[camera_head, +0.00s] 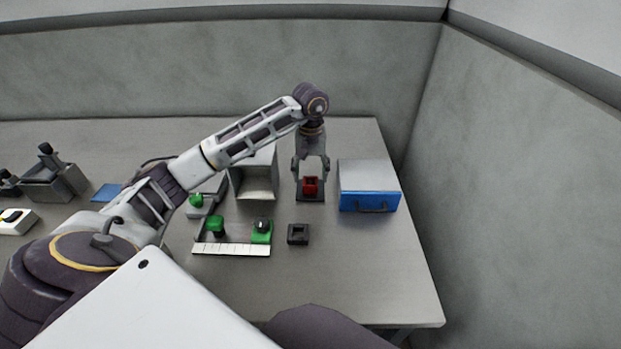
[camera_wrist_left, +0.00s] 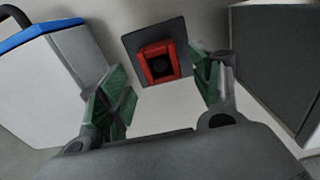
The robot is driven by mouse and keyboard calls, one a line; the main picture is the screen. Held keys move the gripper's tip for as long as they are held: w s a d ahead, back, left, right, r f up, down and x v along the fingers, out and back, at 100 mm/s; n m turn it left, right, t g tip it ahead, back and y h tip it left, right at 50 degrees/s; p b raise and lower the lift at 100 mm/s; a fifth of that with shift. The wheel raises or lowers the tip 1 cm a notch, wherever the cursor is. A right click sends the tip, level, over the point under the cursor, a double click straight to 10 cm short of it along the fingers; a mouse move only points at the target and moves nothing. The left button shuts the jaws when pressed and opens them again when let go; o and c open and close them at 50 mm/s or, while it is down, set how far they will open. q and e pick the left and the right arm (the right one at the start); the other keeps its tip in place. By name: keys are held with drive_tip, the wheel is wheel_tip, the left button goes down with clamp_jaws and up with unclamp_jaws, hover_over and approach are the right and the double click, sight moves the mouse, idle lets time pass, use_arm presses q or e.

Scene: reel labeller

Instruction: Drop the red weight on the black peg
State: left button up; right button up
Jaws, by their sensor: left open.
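The red weight (camera_head: 310,186) is a small square block with a dark centre. It sits on a dark square plate (camera_head: 311,199) between the grey box and the blue-fronted drawer box. In the left wrist view the red weight (camera_wrist_left: 147,71) lies just beyond the fingertips, towards the top middle, on the dark plate (camera_wrist_left: 178,33). My left gripper (camera_head: 311,174) points down over it, open, with the green-padded fingers (camera_wrist_left: 160,85) apart on either side. I cannot clearly pick out the black peg; the weight's dark centre may be one. My right gripper is not in view.
A drawer box with a blue front (camera_head: 369,200) stands close right of the gripper, an open grey box (camera_head: 257,189) close left. A black square block with a hole (camera_head: 298,234) lies in front. A white strip (camera_head: 230,249) with green parts is nearby. The table's front right is clear.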

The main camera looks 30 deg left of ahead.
use_arm(q)
wheel_tip(320, 180, up, 8)
idle(0.6)
idle(1.4)
